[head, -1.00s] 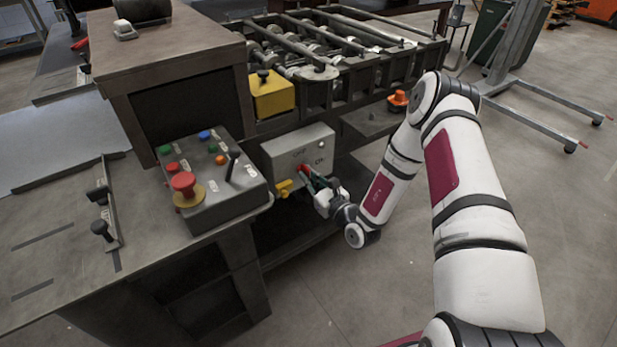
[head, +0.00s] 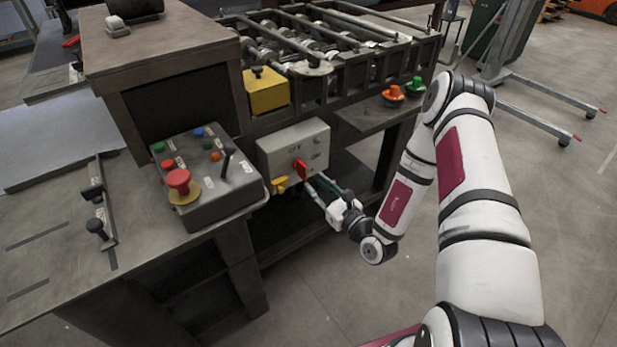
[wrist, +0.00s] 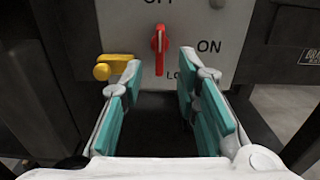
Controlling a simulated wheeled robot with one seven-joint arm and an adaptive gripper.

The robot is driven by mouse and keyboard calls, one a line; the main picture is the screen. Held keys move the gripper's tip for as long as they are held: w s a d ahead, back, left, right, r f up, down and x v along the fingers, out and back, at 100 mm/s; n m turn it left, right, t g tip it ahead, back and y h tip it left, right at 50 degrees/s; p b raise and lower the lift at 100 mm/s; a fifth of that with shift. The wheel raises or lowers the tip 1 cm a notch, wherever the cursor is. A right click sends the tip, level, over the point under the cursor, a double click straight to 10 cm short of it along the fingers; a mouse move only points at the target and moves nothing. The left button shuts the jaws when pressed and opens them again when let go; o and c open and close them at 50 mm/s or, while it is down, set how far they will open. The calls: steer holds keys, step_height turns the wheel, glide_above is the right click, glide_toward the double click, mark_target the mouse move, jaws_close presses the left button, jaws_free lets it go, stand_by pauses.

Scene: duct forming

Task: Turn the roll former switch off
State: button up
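The roll former switch is a red handle (head: 301,170) on the front of a light grey box (head: 278,150). In the wrist view the red handle (wrist: 159,50) stands upright, in line with the cut-off label above it that reads as OFF; ON is printed to its right. My gripper (head: 314,185) is open, its teal-padded fingers pointing at the box. In the wrist view the fingertips of my gripper (wrist: 159,70) are parted to either side, below and in front of the handle. Nothing is between the pads.
A yellow lever (wrist: 110,68) sticks out at the box's lower left, close to the left finger. A control panel (head: 208,180) with a red mushroom button stands on the table to the left. Orange (head: 393,94) and green (head: 415,84) items sit on a shelf behind.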

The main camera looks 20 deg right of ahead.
steer(key=v, duration=0.5)
steer(key=shift+s, duration=0.1)
stand_by(0.4)
